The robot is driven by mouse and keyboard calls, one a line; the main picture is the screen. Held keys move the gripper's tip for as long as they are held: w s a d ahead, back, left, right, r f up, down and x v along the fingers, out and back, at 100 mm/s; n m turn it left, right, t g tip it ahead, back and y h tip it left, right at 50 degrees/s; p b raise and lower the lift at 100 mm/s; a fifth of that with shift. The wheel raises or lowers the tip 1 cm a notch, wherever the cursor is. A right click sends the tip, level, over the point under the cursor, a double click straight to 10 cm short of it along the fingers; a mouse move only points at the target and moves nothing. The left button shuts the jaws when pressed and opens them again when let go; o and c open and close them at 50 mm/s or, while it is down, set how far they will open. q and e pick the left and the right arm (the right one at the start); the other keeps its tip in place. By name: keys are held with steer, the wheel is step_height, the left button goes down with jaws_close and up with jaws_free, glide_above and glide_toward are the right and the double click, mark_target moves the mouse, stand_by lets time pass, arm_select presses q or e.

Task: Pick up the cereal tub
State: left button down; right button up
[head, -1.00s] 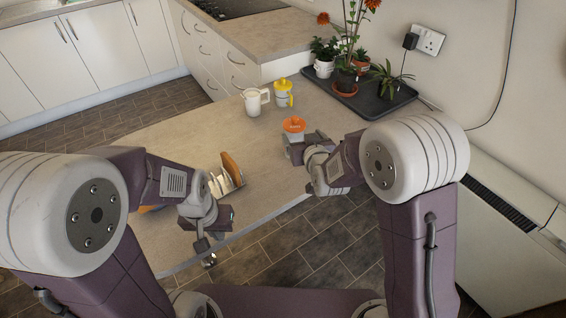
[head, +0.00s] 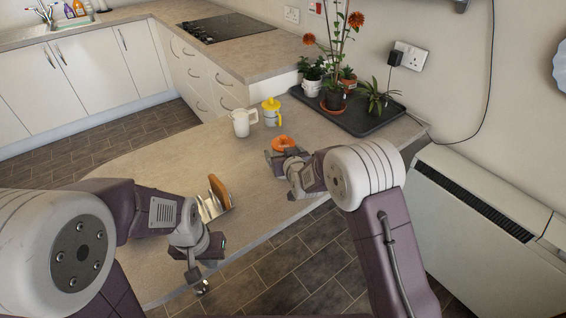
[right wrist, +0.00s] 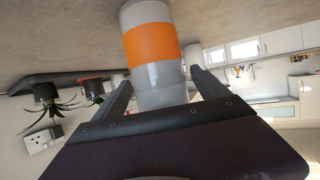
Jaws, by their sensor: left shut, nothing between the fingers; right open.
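The cereal tub (head: 283,142) stands on the worktop near its edge, its orange top showing in the head view and its lower part hidden by my right gripper. In the right wrist view the tub (right wrist: 150,45) is a pale grey cylinder with a wide orange band. My right gripper (head: 277,160) is open at the tub. In the right wrist view the fingers of this gripper (right wrist: 160,84) lie on either side of the tub's near part; I cannot tell whether they touch it. My left gripper (head: 200,287) is shut and empty, low by the worktop's front edge.
A dark tray (head: 352,119) holds potted plants at the back right. A toast rack (head: 216,205) with toast stands near my left arm. The worktop (head: 170,160) between is clear.

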mark_target(284, 144)
steer(key=shift+w, duration=0.15)
steer(key=shift+c, duration=1.2)
steer(key=c, duration=1.4)
steer(key=shift+r, duration=0.15)
step_height(284, 144, up, 4)
steer(key=shift+f+p, duration=0.2)
steer(key=shift+p, duration=0.2)
steer(key=d+r, duration=0.2)
steer(key=d, duration=0.2)
steer(key=d+r+p, duration=0.1)
steer(key=d+r, duration=0.1)
steer(key=d, duration=0.2)
steer(key=d+r, duration=0.3)
steer(key=shift+w+d+r+p, duration=0.1)
steer(key=shift+w+d+p, duration=0.3)
